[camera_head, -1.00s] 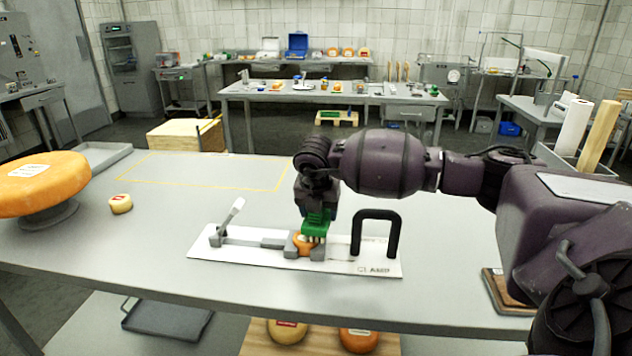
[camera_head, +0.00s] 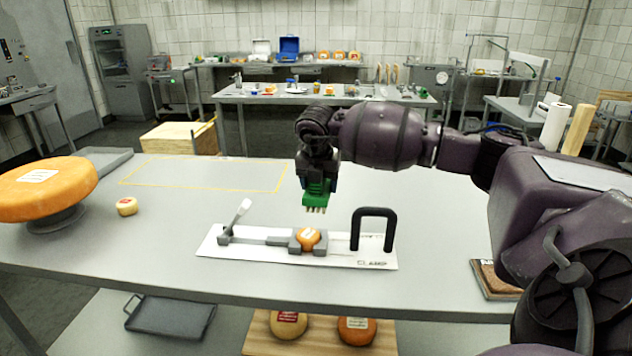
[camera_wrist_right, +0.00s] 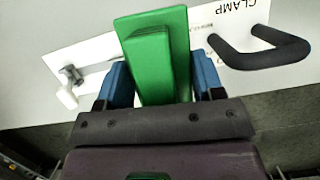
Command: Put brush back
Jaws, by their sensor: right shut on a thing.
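My right gripper (camera_head: 318,180) is shut on a green brush (camera_head: 317,194), held bristles down in the air above the clamp board. The green brush also shows between the blue fingers in the right wrist view (camera_wrist_right: 160,62). The white clamp board (camera_head: 340,258) lies on the table, with a grey clamp (camera_head: 262,240) and a black handle (camera_head: 374,228). A small orange cheese (camera_head: 307,238) sits in the clamp's jaws, below the brush and apart from it. My left gripper is not in view.
A large orange cheese wheel (camera_head: 50,188) stands on a stand at the left, with a small pale cheese (camera_head: 126,207) beside it. A yellow outline (camera_head: 205,174) marks bare tabletop at the back. A brown board (camera_head: 494,280) lies at the right front edge.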

